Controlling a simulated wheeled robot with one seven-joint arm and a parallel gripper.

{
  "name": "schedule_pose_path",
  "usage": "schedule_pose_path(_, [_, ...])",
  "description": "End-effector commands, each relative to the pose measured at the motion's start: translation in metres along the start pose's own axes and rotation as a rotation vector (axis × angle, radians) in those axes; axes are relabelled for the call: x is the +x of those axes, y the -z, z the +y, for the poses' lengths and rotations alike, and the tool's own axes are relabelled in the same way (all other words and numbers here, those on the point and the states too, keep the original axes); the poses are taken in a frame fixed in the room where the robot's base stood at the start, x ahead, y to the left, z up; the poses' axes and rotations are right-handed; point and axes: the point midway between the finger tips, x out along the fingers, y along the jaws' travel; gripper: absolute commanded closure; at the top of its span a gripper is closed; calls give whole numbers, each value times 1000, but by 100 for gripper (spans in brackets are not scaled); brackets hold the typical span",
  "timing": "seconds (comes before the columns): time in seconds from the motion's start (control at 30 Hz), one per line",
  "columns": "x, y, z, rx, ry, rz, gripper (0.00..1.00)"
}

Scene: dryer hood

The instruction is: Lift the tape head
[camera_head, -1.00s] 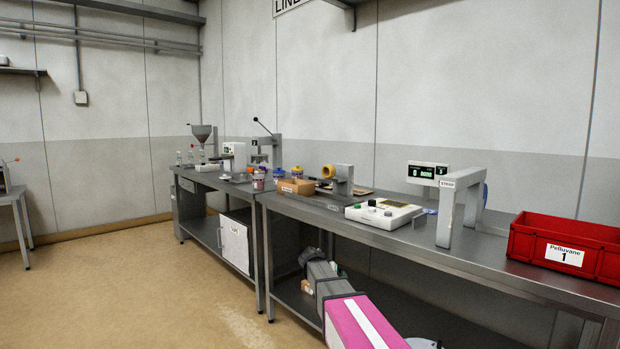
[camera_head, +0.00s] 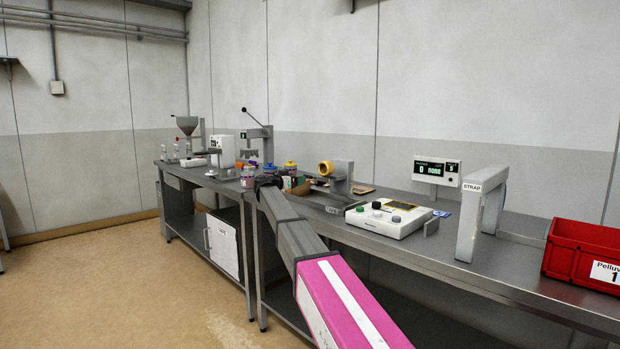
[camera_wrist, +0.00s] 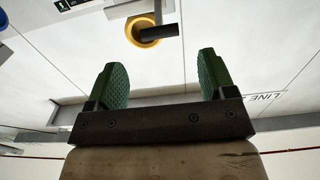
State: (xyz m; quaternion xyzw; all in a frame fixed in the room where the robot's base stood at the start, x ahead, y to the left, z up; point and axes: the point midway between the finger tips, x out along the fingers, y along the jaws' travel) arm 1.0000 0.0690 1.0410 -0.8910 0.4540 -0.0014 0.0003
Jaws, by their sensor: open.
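The tape head (camera_head: 342,178) is a grey block with a yellow tape roll on its side, standing on the right-hand bench. The roll (camera_head: 325,168) faces left in the head view. In the wrist view the tape head's yellow ring (camera_wrist: 143,42) with a dark rod shows at the top, beyond the fingers. My gripper (camera_wrist: 163,78) is open, with green ribbed pads apart and nothing between them. It is clear of the tape head. In the head view my raised arm reaches toward the bench left of the tape head, and the fingers cannot be made out.
A white control box (camera_head: 388,219) stands right of the tape head. Beyond it are a display (camera_head: 437,171), a grey STRAP frame (camera_head: 482,212) and a red crate (camera_head: 585,257). Several jars (camera_head: 248,177) and a lever press (camera_head: 257,147) stand to the left.

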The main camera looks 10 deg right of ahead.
Motion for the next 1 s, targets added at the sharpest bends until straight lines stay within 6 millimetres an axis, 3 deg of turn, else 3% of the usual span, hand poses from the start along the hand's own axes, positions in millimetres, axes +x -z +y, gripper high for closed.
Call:
schedule_pose_path(0.5, [84,-1,-2,-2,0,-2,23])
schedule_pose_path(0.67, [95,-1,0,-2,0,-2,23])
schedule_pose_path(0.9, [96,-1,0,-2,0,-2,23])
schedule_pose_path(0.93, [96,-1,0,-2,0,-2,30])
schedule_pose_path(1.0, [96,-1,0,-2,0,-2,53])
